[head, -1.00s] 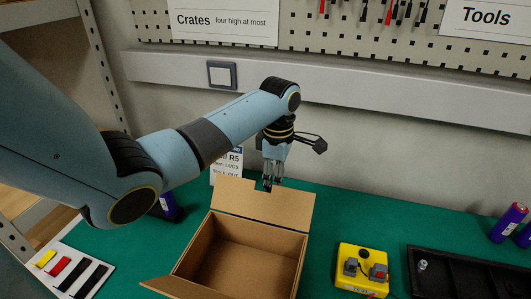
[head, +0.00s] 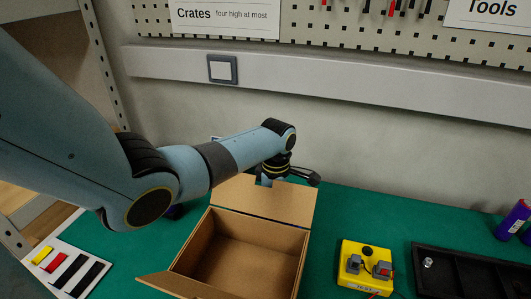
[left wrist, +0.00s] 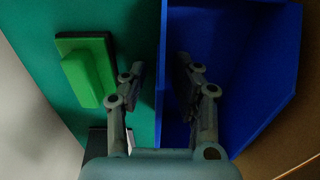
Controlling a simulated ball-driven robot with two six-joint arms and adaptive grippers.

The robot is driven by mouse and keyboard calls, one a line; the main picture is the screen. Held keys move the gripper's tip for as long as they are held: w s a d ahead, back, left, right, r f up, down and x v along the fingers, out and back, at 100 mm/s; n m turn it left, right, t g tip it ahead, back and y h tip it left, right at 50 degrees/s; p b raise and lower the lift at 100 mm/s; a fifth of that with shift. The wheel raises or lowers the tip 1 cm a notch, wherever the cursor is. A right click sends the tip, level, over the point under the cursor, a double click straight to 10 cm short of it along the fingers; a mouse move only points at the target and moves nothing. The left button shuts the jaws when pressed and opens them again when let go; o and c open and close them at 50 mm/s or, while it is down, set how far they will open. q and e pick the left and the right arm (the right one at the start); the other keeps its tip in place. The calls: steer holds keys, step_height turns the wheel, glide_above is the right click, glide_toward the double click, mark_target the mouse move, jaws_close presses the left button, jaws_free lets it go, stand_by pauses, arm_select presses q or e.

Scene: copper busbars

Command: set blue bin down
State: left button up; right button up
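The blue bin (left wrist: 225,70) fills the right of the left wrist view; I look down into its inside. Its near wall runs between the fingers of my left gripper (left wrist: 160,78), one finger outside over the green surface and one inside the bin. The fingers stand apart with a gap to the wall on both sides, so the gripper is open. In the head view my left gripper (head: 265,181) is low behind the raised back flap of the cardboard box (head: 250,235), which hides its fingertips and the bin. My right gripper is in neither view.
A green block on a dark base (left wrist: 85,70) is beside the bin in the wrist view. A yellow box with grey connectors (head: 365,268) and a black tray (head: 470,272) stand right of the cardboard box. A white board with coloured bars (head: 65,262) lies left.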

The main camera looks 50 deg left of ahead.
arm_select(q)
steer(key=shift+c, duration=0.3)
jaws_close()
steer(key=shift+r, duration=0.1)
